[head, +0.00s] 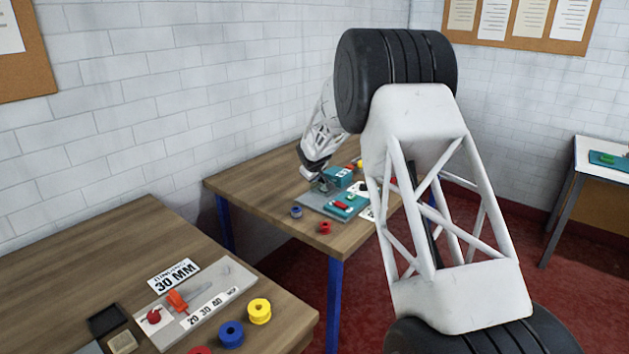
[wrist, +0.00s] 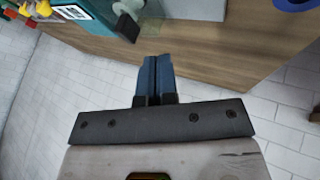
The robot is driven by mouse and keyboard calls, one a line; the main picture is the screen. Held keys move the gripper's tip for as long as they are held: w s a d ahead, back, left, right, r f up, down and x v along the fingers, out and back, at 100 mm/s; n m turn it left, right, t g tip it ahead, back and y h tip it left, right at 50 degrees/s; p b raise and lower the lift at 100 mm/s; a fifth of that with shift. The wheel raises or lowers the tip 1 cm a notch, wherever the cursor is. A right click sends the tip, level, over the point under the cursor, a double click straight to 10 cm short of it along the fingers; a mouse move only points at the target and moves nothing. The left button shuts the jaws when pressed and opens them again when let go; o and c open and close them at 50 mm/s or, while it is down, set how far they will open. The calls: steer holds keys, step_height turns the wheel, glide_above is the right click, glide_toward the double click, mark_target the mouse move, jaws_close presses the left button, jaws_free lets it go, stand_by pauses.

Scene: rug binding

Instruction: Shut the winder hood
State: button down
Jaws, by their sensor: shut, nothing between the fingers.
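The winder, a teal machine (head: 340,177), stands on a grey base plate (head: 312,203) on the far wooden table. In the wrist view, part of a teal body (wrist: 92,22) with a white label shows at the upper left. A faint see-through pane (wrist: 152,27) shows beside it; I cannot tell for sure whether it is the hood or how far it stands open. My gripper (head: 322,188) is low over the left rear side of the winder, partly blending with it. In the wrist view my gripper (wrist: 156,60) has its blue fingers together, empty, with the table behind them.
A blue spool (head: 296,212) and a red spool (head: 325,228) lie near the far table's front edge. The near table (head: 95,250) holds a board with an orange tool (head: 178,300) and coloured spools. A brick wall (head: 200,90) runs behind both tables.

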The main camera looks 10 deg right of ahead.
steer(key=shift+v, duration=2.05)
steer(key=s+d+r+m+g, duration=0.15)
steer(key=s+r, duration=0.35)
steer(key=s, duration=0.6)
steer(key=s+d+r+m, duration=0.15)
steer(key=s+r, duration=0.45)
steer(key=s, duration=0.6)
steer(key=s+d+r+m+g, duration=0.1)
steer(key=s+d+r, duration=0.3)
steer(key=s, duration=0.7)
steer(key=s+f+m+g, duration=0.2)
steer(key=s+m, duration=0.2)
steer(key=s, duration=3.4)
steer(key=shift+s+y, duration=0.2)
steer(key=shift+y, duration=0.1)
